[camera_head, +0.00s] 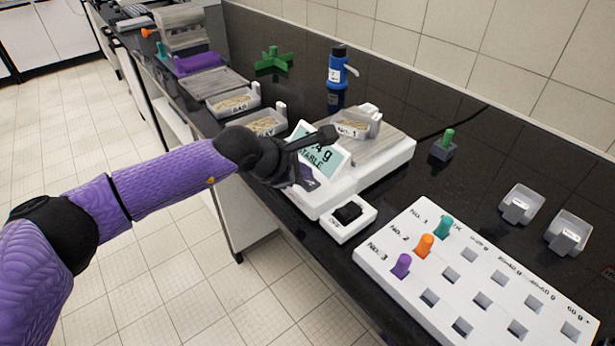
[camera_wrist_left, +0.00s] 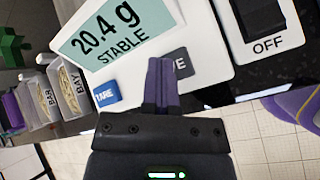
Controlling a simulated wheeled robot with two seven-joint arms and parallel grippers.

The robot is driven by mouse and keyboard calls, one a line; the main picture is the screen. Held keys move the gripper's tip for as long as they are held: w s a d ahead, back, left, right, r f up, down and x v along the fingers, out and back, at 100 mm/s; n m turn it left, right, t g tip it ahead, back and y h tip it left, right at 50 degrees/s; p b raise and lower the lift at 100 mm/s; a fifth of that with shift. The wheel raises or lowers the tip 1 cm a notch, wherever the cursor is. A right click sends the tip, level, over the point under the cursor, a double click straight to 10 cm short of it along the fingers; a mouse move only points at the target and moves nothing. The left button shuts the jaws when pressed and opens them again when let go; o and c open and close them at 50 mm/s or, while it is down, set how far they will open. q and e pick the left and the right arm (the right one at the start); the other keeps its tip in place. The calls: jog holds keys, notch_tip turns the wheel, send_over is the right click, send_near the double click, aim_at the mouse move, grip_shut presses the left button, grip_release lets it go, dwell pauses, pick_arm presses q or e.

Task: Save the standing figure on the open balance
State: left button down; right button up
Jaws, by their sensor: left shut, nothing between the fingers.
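The white balance (camera_head: 388,158) stands on the dark bench, and a tray marked No. 1 (camera_head: 352,126) with pale contents sits on its pan. Its display (camera_head: 322,158) is partly covered by my gripper in the head view. In the left wrist view the display (camera_wrist_left: 110,32) reads 20.4 g STABLE. A blue TARE key (camera_wrist_left: 105,94) and a dark grey key (camera_wrist_left: 181,63), its label half hidden with an E showing, lie below it. My left gripper (camera_wrist_left: 161,64) is shut and empty, its purple fingertips over the grey key; contact cannot be told. My right gripper is out of view.
A white switch box (camera_head: 347,219) marked OFF stands before the balance. A white board (camera_head: 470,275) holds teal, orange and purple pegs. Two trays (camera_head: 519,205) (camera_head: 568,233), a blue bottle (camera_head: 337,78) and labelled trays (camera_head: 233,101) stand around.

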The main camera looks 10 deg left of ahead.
pick_arm(q)
jog(key=shift+r+p, duration=0.45)
jog(key=shift+r, duration=0.35)
jog(key=shift+r+p, duration=1.65)
jog(key=shift+r, duration=0.95)
jog(key=shift+f, duration=0.1)
